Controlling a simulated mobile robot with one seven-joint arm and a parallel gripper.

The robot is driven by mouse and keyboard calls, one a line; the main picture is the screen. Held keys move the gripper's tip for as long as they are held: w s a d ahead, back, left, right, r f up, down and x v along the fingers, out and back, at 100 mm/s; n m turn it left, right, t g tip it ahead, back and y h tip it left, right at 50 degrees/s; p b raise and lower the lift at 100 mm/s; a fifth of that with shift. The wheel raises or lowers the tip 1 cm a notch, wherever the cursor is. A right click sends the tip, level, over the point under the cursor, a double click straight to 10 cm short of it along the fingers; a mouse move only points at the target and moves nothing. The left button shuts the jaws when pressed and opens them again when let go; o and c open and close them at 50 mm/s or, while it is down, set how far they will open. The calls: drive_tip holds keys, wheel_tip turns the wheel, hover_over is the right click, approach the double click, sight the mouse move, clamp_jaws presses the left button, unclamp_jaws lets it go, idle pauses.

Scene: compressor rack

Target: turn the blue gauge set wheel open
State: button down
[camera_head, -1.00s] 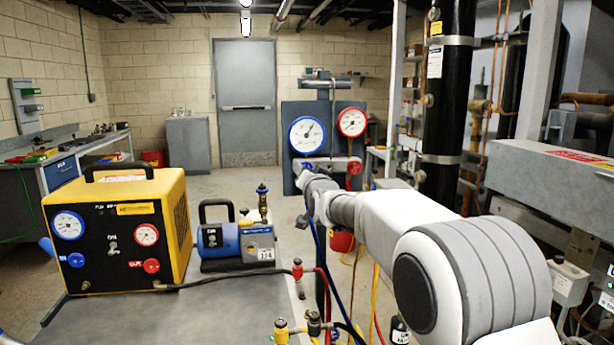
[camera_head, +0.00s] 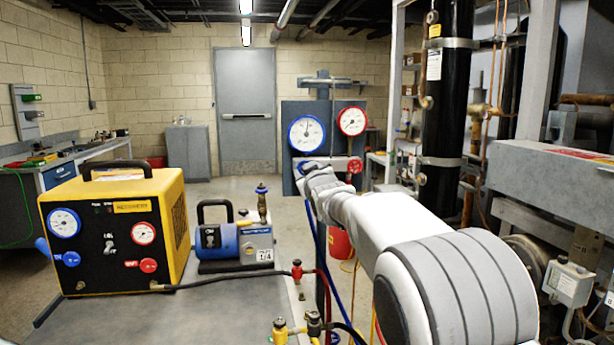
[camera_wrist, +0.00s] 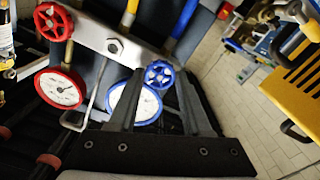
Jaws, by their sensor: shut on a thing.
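The blue wheel (camera_wrist: 159,75) is a small spoked handwheel on the grey manifold bar (camera_wrist: 112,46). In the wrist view it sits between the fingertips of my gripper (camera_wrist: 160,82), which is shut on its rim. The blue-rimmed gauge (camera_wrist: 145,106) is partly hidden behind the fingers. In the head view the gauge (camera_head: 306,133) shows clearly with its needle about upright, while my wrist mostly covers the blue wheel. The red wheel (camera_wrist: 53,21) and red-rimmed gauge (camera_wrist: 60,89) are to the left in the wrist view, apart from my gripper.
A yellow recovery machine (camera_head: 178,215) and a blue pump (camera_head: 225,240) stand on the grey bench (camera_head: 215,310) at left. Hoses hang below the manifold. A black column (camera_head: 446,100) and pipework stand at right. The floor before the door is clear.

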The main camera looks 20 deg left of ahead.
drive_tip(key=n+b, duration=0.1)
drive_tip(key=n, duration=0.3)
drive_tip(key=shift+n+b, duration=0.3)
drive_tip(key=shift+b, duration=0.1)
idle(0.4)
drive_tip(key=shift+c, duration=1.7)
unclamp_jaws()
drive_tip(key=v, duration=1.7)
drive_tip(key=shift+s, duration=0.25)
drive_tip(key=shift+d+b, duration=0.1)
drive_tip(key=shift+b, duration=0.2)
